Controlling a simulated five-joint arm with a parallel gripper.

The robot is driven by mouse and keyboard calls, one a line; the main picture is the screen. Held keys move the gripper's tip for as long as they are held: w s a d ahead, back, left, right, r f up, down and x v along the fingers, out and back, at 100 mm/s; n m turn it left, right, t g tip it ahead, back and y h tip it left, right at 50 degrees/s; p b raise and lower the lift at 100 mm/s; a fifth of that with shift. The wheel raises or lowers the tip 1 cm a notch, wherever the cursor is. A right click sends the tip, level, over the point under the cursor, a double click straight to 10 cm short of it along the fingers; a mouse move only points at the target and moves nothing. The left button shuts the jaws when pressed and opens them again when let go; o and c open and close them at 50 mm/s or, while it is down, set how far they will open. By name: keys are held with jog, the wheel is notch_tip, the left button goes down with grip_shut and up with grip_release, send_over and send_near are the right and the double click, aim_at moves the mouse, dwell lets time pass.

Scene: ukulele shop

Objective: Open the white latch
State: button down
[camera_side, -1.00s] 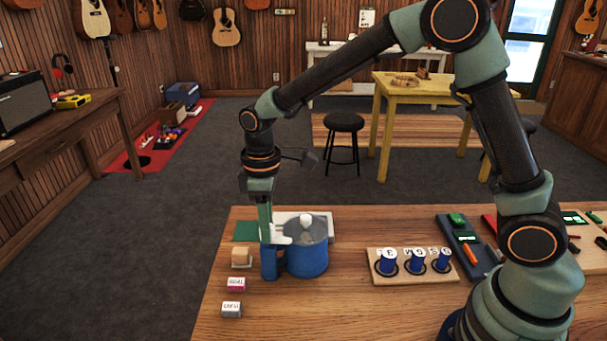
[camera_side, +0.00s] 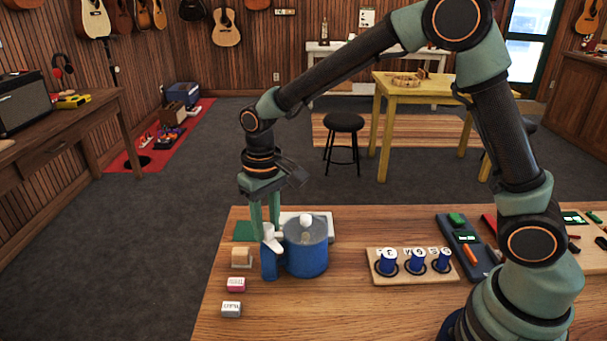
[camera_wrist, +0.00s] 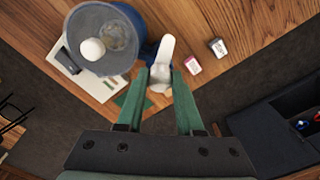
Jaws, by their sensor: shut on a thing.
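The white latch (camera_side: 271,241) is on top of the blue block-like part at the left of a blue round canister (camera_side: 307,260). In the wrist view the latch (camera_wrist: 166,50) is a white lever, its lower end between my two green fingers. My gripper (camera_side: 265,233) is shut on the latch from above; the wrist view shows the gripper (camera_wrist: 160,82) with a finger on each side of it. The canister has a grey, see-through lid (camera_wrist: 103,40) with a white round knob (camera_wrist: 93,49). The lid lies flat on the canister.
Left of the canister stand a light wooden block (camera_side: 241,258), a pink labelled block (camera_side: 236,285) and a white labelled block (camera_side: 231,309). A wooden board (camera_side: 400,278) with several blue pegs lies to the right. A white flat item (camera_side: 288,217) lies behind the canister.

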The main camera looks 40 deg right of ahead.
aim_at(267, 226)
jog(key=shift+w+r, duration=0.1)
dwell(0.5)
jog(key=c, duration=0.5)
grip_release()
jog(key=shift+c, duration=0.2)
notch_tip(267, 226, up, 12)
jog(key=s+d+r+t, duration=0.1)
jog(key=s+d+t, duration=0.4)
jog(key=s+d, duration=0.7)
jog(key=shift+s+r+t, duration=0.15)
jog(key=shift+s+t, duration=0.15)
jog(key=shift+s, duration=0.45)
